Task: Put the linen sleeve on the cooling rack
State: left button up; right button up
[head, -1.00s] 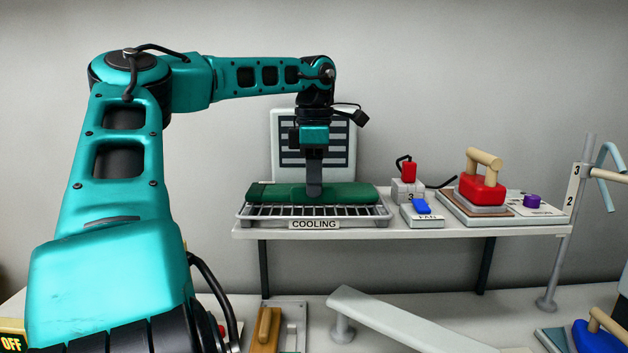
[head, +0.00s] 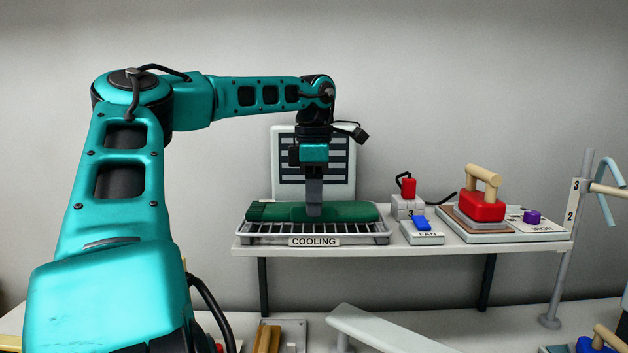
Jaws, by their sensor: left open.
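A green folded cloth, which I take to be the linen sleeve (head: 350,212), lies flat along the top of the wire cooling rack (head: 320,239). The rack carries a COOLING label on its front and stands on the left part of a raised shelf. My left gripper (head: 314,210) points straight down at the middle of the cloth, its tips at or just above the cloth. The jaws are open; the gap between them is hard to see from here. My right gripper is not in view.
A vented white panel (head: 342,158) stands behind the rack. Right of it on the shelf (head: 470,248) are a FAN switch (head: 422,231), a grey block with a red plug (head: 408,188) and a red iron (head: 481,205). Below are a pale ironing board (head: 385,330) and a wooden-handled tool (head: 267,338).

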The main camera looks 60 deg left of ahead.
pick_arm(q)
notch_tip(320, 180, up, 12)
dwell(0.4)
jog(key=shift+d, duration=0.1)
dwell(0.5)
